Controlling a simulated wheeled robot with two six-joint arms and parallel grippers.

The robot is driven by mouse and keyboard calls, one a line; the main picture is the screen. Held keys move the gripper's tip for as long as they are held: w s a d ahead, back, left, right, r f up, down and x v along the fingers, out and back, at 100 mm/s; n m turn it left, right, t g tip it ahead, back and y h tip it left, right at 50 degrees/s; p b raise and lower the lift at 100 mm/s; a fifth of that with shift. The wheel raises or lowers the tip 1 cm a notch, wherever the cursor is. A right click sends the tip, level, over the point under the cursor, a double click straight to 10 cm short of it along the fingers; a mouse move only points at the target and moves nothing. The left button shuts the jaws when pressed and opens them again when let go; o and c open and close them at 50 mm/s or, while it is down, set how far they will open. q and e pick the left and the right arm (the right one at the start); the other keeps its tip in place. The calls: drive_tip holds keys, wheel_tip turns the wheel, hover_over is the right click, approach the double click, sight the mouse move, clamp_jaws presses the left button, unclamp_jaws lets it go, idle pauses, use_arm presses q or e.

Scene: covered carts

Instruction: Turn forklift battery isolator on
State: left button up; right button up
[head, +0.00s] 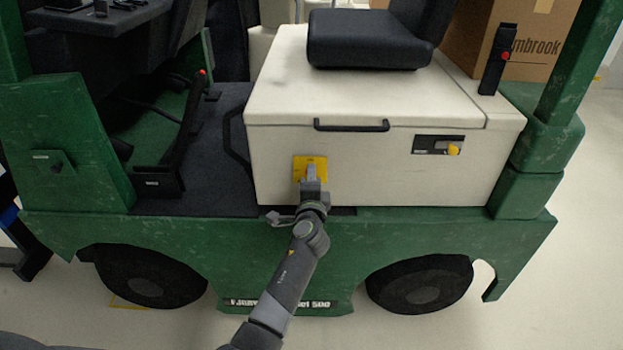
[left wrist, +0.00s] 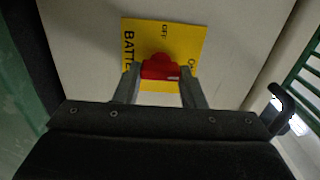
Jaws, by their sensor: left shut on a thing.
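The battery isolator is a red knob (left wrist: 160,66) on a yellow plate (left wrist: 190,42) with the words OFF, ON and part of BATTERY. The plate also shows in the head view (head: 299,161), on the front of the cream battery box (head: 395,180) of the green forklift. My left gripper (head: 311,178) reaches the plate from the front. In the left wrist view its fingers (left wrist: 160,80) are on both sides of the red knob, shut on it. In the head view the gripper hides the knob. I cannot tell exactly which mark the knob points to. My right gripper is not in view.
A black handle (head: 351,126) and a black panel with a yellow lever (head: 454,150) are on the box front. The black seat (head: 370,40) stands on top. The forklift's green lower side (head: 180,232) and wheels are below. Floor is clear at the right.

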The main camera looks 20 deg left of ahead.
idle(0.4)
use_arm(q)
drive_tip(key=o, duration=1)
